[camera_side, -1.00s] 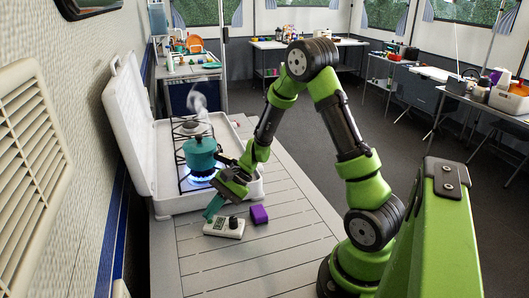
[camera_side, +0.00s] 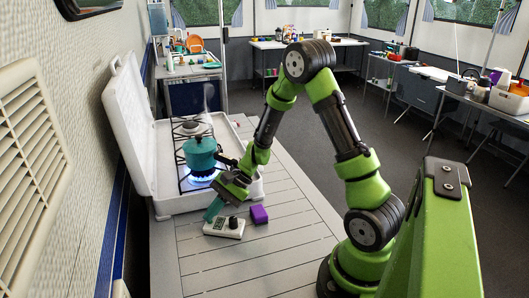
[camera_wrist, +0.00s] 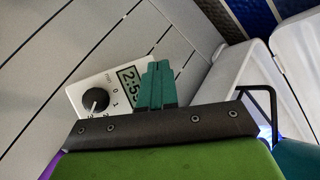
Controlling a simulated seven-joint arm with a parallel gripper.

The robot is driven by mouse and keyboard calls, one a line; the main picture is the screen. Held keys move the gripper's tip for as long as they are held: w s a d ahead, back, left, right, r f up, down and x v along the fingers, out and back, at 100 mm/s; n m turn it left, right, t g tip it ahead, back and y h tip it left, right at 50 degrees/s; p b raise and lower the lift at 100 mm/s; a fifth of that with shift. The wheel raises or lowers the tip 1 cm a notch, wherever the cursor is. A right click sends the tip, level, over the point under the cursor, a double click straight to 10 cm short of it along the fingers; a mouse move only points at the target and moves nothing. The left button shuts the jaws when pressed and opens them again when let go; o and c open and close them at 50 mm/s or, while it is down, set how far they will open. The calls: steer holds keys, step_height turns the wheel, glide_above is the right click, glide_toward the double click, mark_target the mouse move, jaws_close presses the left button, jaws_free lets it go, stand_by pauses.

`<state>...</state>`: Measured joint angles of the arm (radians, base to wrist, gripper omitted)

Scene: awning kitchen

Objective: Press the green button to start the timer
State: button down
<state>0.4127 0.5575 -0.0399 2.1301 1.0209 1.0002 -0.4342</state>
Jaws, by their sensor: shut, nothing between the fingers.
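The white timer (camera_side: 213,230) lies on the slatted table in front of the stove. It has a dark round dial, and the dial also shows in the wrist view (camera_wrist: 96,101). In the wrist view its display (camera_wrist: 128,76) reads 2:5 and a last digit that the fingers partly cover. My gripper (camera_side: 209,216) is shut and empty, its teal fingertips low at the timer's far left end. In the wrist view the fingers overlap the display side of the timer. The green button is not visible, and I cannot tell whether the fingertips touch it.
A purple block (camera_side: 259,214) lies just right of the timer. Behind my gripper a teal kettle (camera_side: 200,155) stands over a lit blue flame on the white stove (camera_side: 185,204), whose lid is open. The table's front part is clear.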

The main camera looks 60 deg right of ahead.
steer(key=shift+r, duration=0.75)
steer(key=shift+r, duration=2.5)
